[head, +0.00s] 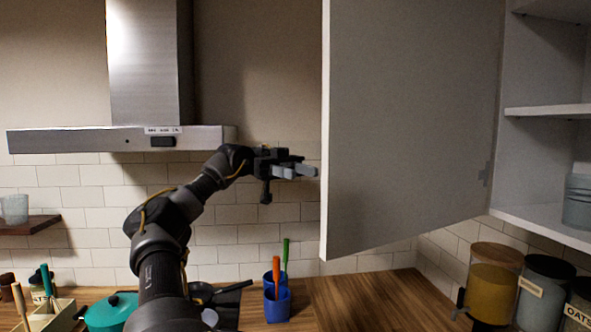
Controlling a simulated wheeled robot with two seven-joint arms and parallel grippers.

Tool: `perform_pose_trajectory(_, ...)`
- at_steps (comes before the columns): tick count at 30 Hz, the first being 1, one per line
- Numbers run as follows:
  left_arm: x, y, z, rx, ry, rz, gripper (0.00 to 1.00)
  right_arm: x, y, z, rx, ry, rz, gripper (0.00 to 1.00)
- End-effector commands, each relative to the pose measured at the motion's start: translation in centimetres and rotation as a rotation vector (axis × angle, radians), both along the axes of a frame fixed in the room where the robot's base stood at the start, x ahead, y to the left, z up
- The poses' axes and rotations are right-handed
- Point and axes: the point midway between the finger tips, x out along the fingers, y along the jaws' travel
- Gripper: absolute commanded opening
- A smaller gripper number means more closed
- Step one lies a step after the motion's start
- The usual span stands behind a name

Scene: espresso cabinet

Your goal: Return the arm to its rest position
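My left arm (160,240) rises from the bottom of the head view and bends to the right. Its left gripper (296,171) is raised in front of the tiled wall, pointing right. The grey fingertips are close to the left edge of the open cabinet door (410,120) in the picture; I cannot tell the gap in depth. Nothing shows held in the fingers, but from this side view their spacing is unclear. My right gripper is not in view.
A range hood (90,139) hangs at the upper left. The open cabinet (545,111) has shelves at the right. On the wooden counter (350,300) stand a teal pot (108,312), a dark pan (225,300), blue cups (277,305) with utensils, and several canisters (492,285).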

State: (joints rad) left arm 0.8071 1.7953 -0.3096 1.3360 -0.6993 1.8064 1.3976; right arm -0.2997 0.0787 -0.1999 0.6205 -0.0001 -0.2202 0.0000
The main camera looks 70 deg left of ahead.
Motion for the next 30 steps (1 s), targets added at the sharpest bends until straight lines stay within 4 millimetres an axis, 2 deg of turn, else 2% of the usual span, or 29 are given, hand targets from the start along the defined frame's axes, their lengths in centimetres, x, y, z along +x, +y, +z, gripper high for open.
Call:
perform_pose_trajectory(6,-0.1,0.9,0.0,0.002,0.0,0.0,0.39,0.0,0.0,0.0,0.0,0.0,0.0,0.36)
perform_pose_trajectory(26,-0.1,0.9,0.0,0.002,0.0,0.0,0.39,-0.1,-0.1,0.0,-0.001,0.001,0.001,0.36)
perform_pose_trajectory(30,1.5,0.4,-1.3,0.004,-0.002,0.011,0.39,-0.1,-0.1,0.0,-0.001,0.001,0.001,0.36)
